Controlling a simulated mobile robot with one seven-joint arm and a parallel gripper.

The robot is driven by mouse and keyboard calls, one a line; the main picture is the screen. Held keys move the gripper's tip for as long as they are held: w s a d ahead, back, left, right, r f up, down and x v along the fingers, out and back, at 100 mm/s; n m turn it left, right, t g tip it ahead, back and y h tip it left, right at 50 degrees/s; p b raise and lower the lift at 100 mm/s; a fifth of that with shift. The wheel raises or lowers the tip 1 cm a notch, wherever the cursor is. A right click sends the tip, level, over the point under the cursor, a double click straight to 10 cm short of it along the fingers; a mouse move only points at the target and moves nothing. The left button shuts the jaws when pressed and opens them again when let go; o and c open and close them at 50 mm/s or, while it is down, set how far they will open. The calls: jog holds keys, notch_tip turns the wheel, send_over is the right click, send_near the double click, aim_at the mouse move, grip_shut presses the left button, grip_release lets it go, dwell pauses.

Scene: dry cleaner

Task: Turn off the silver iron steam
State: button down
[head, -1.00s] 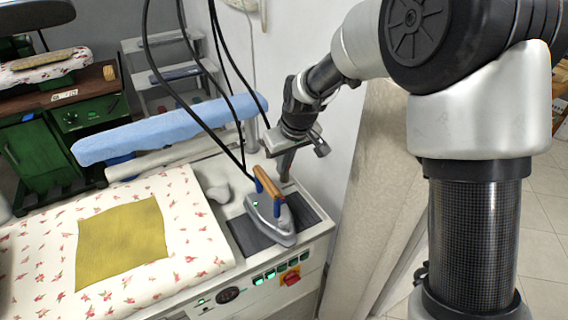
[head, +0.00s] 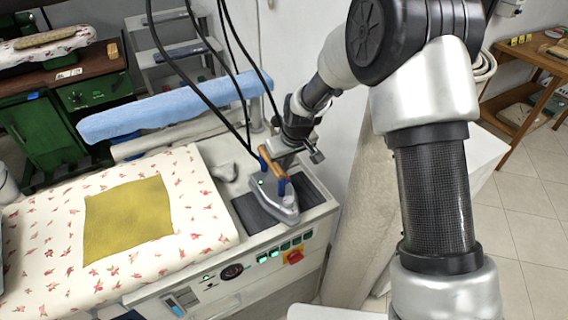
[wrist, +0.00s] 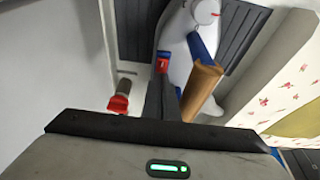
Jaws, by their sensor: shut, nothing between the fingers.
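The silver iron (head: 281,207) sits on a dark pad at the right end of the ironing table. It has a wooden handle (head: 271,165) on blue posts, and a small green light shows on its side. The wrist view shows the iron (wrist: 181,38) with its wooden handle (wrist: 203,88) just right of my fingers. My gripper (wrist: 163,85) is shut and empty, pointing at the iron's rear. A small red and blue part (wrist: 163,62) lies at the fingertips; contact cannot be told. In the head view my wrist is just behind the handle, and the fingertips are hidden.
The table's front panel has several green-lit switches (head: 285,247) and a red knob (head: 293,257). A red-tipped fitting (wrist: 118,104) is left of my fingers. Black cables (head: 205,60) hang over the iron. A blue padded arm (head: 170,109) is behind; a yellow cloth (head: 128,218) lies on the left.

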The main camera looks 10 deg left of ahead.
jog(key=shift+f+b, duration=0.25)
jog(key=shift+b, duration=0.05)
jog(key=shift+r, duration=0.1)
jog(key=shift+s+d+f, duration=0.25)
jog(key=shift+s+d, duration=0.3)
jog(key=shift+s, duration=0.2)
notch_tip(320, 180, up, 5)
jog(key=shift+f+p, duration=0.1)
jog(key=shift+p, duration=1)
jog(key=v, duration=0.9)
jog(key=shift+s+d+r, duration=0.2)
jog(key=shift+s+r, duration=0.05)
jog(key=shift+r, duration=0.05)
jog(key=shift+f+b, duration=0.1)
jog(key=shift+b, duration=0.35)
